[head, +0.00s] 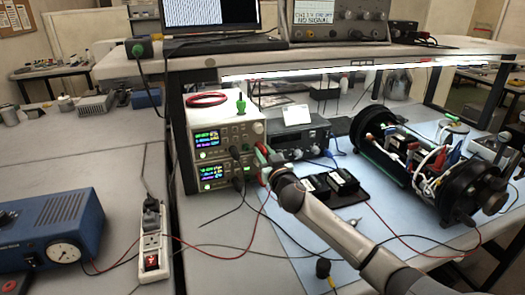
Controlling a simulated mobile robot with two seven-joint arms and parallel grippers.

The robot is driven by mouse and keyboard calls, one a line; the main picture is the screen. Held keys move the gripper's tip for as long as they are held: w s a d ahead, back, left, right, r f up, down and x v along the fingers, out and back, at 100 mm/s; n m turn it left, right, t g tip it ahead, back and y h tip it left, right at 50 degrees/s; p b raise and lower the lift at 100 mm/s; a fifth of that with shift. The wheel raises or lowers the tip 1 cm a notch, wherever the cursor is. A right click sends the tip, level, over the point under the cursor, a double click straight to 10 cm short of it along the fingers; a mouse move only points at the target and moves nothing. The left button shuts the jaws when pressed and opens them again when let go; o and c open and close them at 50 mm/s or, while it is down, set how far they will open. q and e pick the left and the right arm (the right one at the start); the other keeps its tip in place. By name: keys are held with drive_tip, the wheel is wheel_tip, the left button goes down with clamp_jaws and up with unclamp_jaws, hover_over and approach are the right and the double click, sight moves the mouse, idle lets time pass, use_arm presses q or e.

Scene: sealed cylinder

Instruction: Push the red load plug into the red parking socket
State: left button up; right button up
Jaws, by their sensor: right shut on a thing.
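My right gripper (267,163) is at the front right edge of the stacked power supplies (222,148), at the end of my grey arm. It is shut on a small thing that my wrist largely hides. A bit of red shows right at the gripper, so this may be the red load plug, but I cannot make out its shape. The red parking socket cannot be told apart; the area just ahead of the gripper is partly covered. My left gripper is not in view.
Behind the gripper stands a dark instrument (300,137). A black tray (330,187) lies right of my wrist. An opened cylinder with wiring (432,160) is at the right. A power strip (153,240) and blue box (48,236) are at the left. Loose cables cross the bench.

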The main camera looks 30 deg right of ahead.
sight(265, 154)
clamp_jaws()
idle(0.9)
drive_tip(key=shift+p+v, duration=0.65)
drive_tip(key=shift+v, duration=2.4)
drive_tip(key=s+a+n+g+y, duration=0.1)
drive_tip(key=s+a+n+y, duration=0.3)
drive_tip(key=a, duration=0.4)
drive_tip(key=s+a+n+g+y, duration=0.1)
drive_tip(key=s+a+n+y, duration=0.25)
drive_tip(key=a+y, duration=0.35)
drive_tip(key=s+a+n+g+y, duration=0.15)
drive_tip(key=s+a+y, duration=0.25)
drive_tip(key=a, duration=0.5)
drive_tip(key=s+a+f+n+g+y, duration=0.1)
drive_tip(key=s+a+n+g+y, duration=0.2)
drive_tip(key=s+a, duration=0.4)
drive_tip(key=s+n+y, duration=0.1)
drive_tip(key=s, duration=0.2)
drive_tip(key=shift+f+n, duration=0.3)
drive_tip(key=shift+n, duration=0.1)
drive_tip(key=shift+g, duration=0.25)
